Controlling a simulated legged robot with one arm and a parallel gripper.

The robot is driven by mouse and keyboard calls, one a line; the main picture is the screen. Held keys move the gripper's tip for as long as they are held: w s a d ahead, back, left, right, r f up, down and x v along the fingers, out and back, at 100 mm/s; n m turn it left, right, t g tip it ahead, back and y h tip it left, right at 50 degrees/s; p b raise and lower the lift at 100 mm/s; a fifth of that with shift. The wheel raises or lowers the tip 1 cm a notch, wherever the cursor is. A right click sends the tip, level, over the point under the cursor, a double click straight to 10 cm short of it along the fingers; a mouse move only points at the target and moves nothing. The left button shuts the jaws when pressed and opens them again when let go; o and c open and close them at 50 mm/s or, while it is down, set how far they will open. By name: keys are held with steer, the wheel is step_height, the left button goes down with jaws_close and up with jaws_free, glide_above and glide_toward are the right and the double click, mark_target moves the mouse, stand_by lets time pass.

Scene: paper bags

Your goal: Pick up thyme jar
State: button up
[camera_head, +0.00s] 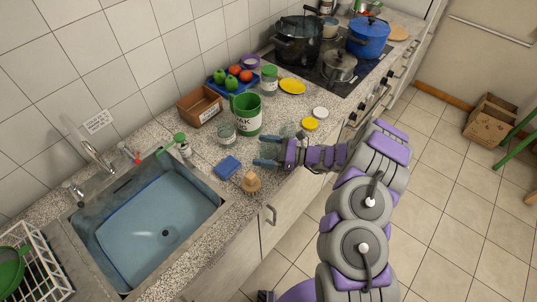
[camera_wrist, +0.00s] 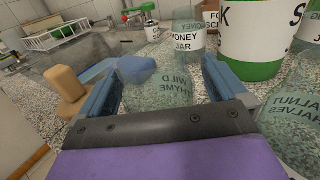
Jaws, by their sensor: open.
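The thyme jar (camera_wrist: 165,94) is clear glass with dark "WILD THYME" lettering. In the wrist view it stands on the counter between the two blue fingers of my gripper (camera_wrist: 158,66). The fingers are open, one on each side of it, and I cannot tell whether either touches it. The jar's near lower part is hidden by the gripper's body. In the head view my gripper (camera_head: 266,151) reaches left over the counter, and the thyme jar shows only faintly between its fingers.
A honey jar (camera_wrist: 187,42) stands beyond, and a walnut jar (camera_wrist: 292,105) stands close on the right. A large green and white container (camera_head: 246,116) is behind.

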mark_target(263, 143)
steer(key=shift+a, duration=0.35)
steer(key=shift+c, duration=0.4)
steer(key=shift+d, duration=0.1)
steer(key=c, duration=1.1)
steer(key=shift+o, duration=0.2)
steer(key=shift+r, duration=0.1)
steer(key=shift+r, duration=0.55)
step_height(263, 143, up, 2)
steer(key=shift+r+p, duration=0.25)
steer(key=shift+p, duration=0.25)
steer(key=s+d+r+p, duration=0.1)
steer(key=s+d, duration=0.2)
steer(key=s, duration=0.4)
steer(key=s+d+p, duration=0.1)
steer(key=s+d, duration=0.3)
steer(key=s, duration=0.3)
steer(key=w+d+r+m+t+h, duration=0.1)
steer(key=w+d+r+m+t, duration=0.1)
steer(key=w+d+r+t, duration=0.2)
steer(key=w+d+r+m+t+h+b, duration=0.1)
steer(key=w+d+r+m+t+h, duration=0.1)
steer(key=w+d+r, duration=0.4)
steer(key=w+d+m+t, duration=0.1)
steer(key=w+t, duration=0.1)
steer(key=w, duration=0.3)
steer(key=shift+w+r+m, duration=0.25)
steer(key=shift+m, duration=0.05)
